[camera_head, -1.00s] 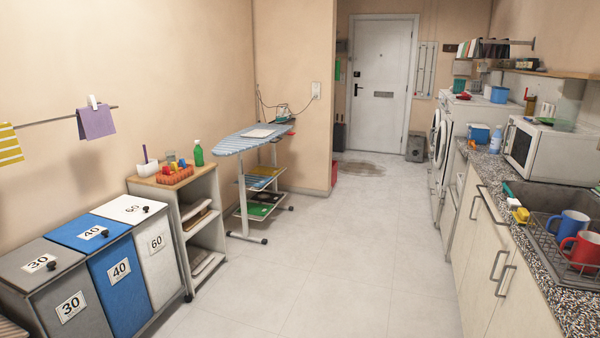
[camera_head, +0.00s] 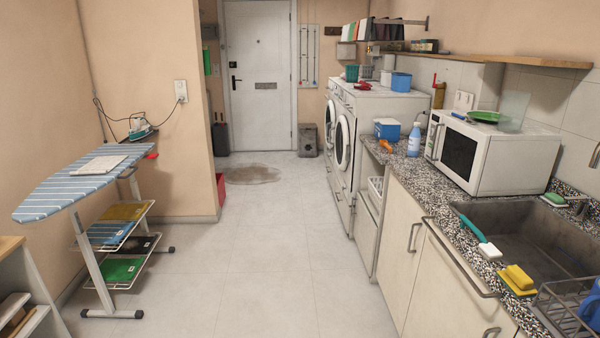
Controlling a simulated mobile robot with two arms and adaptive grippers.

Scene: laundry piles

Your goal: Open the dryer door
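Two white front-loading machines stand side by side along the right wall, seen at a steep angle. The nearer machine (camera_head: 362,150) has a round door (camera_head: 342,142) that looks shut. The farther machine (camera_head: 334,108) has a round door (camera_head: 330,119) that also looks shut. I cannot tell from here which one is the dryer. Neither of my grippers shows in the view.
A counter (camera_head: 388,158) with a sink (camera_head: 530,240) and a microwave (camera_head: 490,150) runs along the right. An ironing board (camera_head: 85,180) stands at the left.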

